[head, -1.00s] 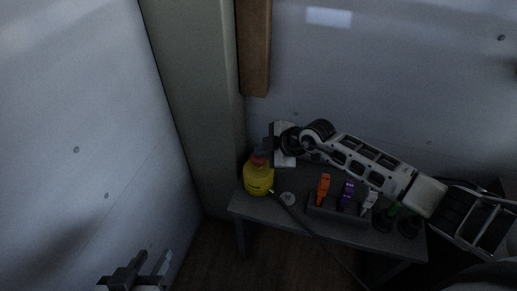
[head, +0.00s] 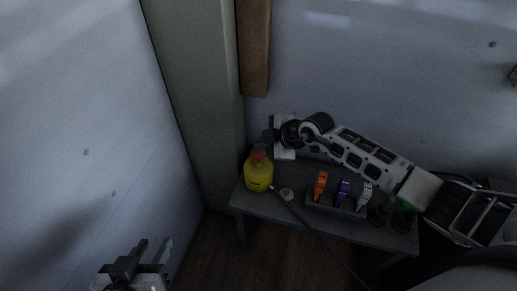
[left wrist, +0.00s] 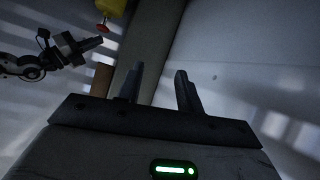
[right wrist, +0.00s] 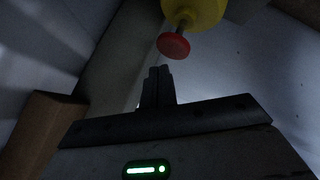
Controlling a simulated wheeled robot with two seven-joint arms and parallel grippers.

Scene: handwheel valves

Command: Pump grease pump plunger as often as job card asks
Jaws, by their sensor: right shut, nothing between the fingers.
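The yellow grease pump (head: 258,177) stands at the left end of a grey table, with its red plunger knob (head: 259,154) on top. In the right wrist view the red knob (right wrist: 173,46) is just beyond my fingertips, below the yellow body (right wrist: 195,12). My right gripper (head: 268,136) is shut and empty, just above and beside the knob; its closed fingers (right wrist: 157,75) seem apart from it. My left gripper (head: 155,248) is open and empty, low at the left, away from the pump; its fingers are apart in the left wrist view (left wrist: 160,82). I see no readable job card.
A holder with orange (head: 320,185), purple (head: 342,192) and white (head: 364,195) handled tools stands on the table (head: 290,212). A round grey piece (head: 286,194) and a thin dark rod lie near the pump. A greenish column (head: 200,100) and walls close off the back and left.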

